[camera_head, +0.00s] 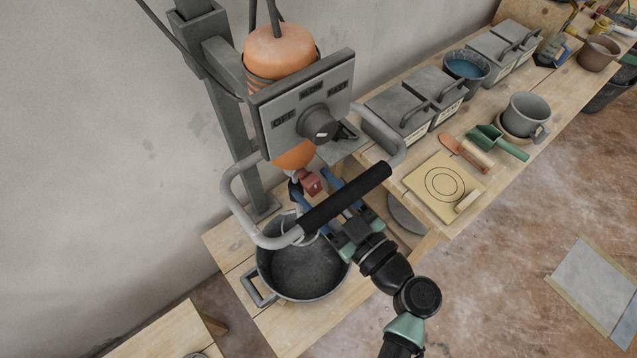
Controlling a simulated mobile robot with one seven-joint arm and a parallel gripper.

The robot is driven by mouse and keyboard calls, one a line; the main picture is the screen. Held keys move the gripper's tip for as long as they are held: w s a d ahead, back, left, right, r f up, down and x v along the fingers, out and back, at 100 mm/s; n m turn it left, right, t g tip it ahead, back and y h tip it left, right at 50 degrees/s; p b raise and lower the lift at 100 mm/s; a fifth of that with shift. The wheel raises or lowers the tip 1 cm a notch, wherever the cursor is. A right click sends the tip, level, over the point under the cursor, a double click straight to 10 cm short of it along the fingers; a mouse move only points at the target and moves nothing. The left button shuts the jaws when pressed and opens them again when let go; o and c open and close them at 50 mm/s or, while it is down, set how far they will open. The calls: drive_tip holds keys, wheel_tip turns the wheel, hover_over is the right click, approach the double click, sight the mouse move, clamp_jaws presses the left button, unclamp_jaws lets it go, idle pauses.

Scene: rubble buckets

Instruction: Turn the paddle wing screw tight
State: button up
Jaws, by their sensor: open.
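A small red block-like part (312,184), which looks like the paddle wing screw, sits on the shaft below the orange mixer motor (280,55). My gripper (311,187) reaches up from the lower right, under the black handle grip. Its blue fingers are open, one to each side of the red part. I cannot tell whether either finger touches it. The black handle grip (345,197) hides part of the fingers. The paddle wire (300,228) hangs below, partly hidden, over the dark bucket (303,272).
The control panel (305,105) with its dial and the grey tubular handle frame (238,205) surround my gripper closely. Grey lidded boxes (398,112), a trowel (463,150), a green scoop (495,141) and a board with circles (420,184) lie on the bench. Floor at right is mostly clear.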

clamp_jaws()
idle(0.3)
drive_tip(key=shift+f+m+b, duration=0.15)
drive_tip(key=shift+m+b, duration=0.25)
drive_tip(key=m+b, duration=0.2)
drive_tip(key=shift+m, duration=0.3)
drive_tip(key=m+b, duration=0.1)
drive_tip(key=m, duration=0.5)
drive_tip(key=shift+a+m+b, duration=0.1)
drive_tip(key=shift+m+b, duration=0.2)
drive_tip(key=shift+b, duration=0.05)
drive_tip(key=m, duration=0.5)
drive_tip(key=shift+p, duration=0.3)
drive_tip(key=shift+m+p, duration=0.7)
drive_tip(key=shift+m, duration=1.7)
